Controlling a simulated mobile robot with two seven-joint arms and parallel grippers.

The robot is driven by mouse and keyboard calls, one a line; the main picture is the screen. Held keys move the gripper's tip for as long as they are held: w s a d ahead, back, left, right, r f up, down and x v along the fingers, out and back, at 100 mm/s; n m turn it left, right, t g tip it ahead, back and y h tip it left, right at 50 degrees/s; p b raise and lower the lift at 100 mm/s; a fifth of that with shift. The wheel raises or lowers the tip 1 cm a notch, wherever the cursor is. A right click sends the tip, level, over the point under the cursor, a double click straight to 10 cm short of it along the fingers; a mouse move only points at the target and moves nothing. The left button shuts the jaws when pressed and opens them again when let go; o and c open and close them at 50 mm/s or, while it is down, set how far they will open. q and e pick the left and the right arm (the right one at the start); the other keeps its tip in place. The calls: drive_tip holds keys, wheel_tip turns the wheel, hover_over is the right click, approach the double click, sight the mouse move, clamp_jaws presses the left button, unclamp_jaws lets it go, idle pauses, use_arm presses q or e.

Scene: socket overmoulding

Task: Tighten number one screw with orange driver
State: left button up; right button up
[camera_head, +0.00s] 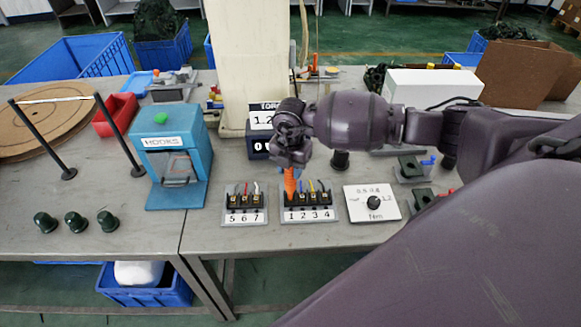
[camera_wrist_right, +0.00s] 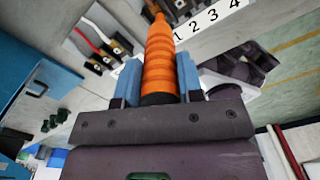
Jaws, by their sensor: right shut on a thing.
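My right gripper (camera_head: 292,160) is shut on the orange driver (camera_head: 290,183), which points down at the terminal block numbered 1 to 4 (camera_head: 322,215). In the right wrist view the ribbed orange driver (camera_wrist_right: 158,60) sits between the blue fingers of the right gripper (camera_wrist_right: 157,82). Its tip is by the number 1 end of the block. I cannot tell whether the tip touches the number one screw, which is hidden. My left gripper is not in view.
A terminal block numbered 5 to 7 (camera_head: 244,218) stands to the left. A white dial box (camera_head: 371,214) is to the right. A blue HOOKS box (camera_head: 171,195) and several dark green caps (camera_head: 76,221) are farther left.

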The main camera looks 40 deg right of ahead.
idle(0.5)
idle(0.3)
drive_tip(key=shift+r+p, duration=0.75)
drive_tip(key=shift+r, duration=0.05)
drive_tip(key=shift+r+p, duration=1)
drive_tip(key=shift+r, duration=0.7)
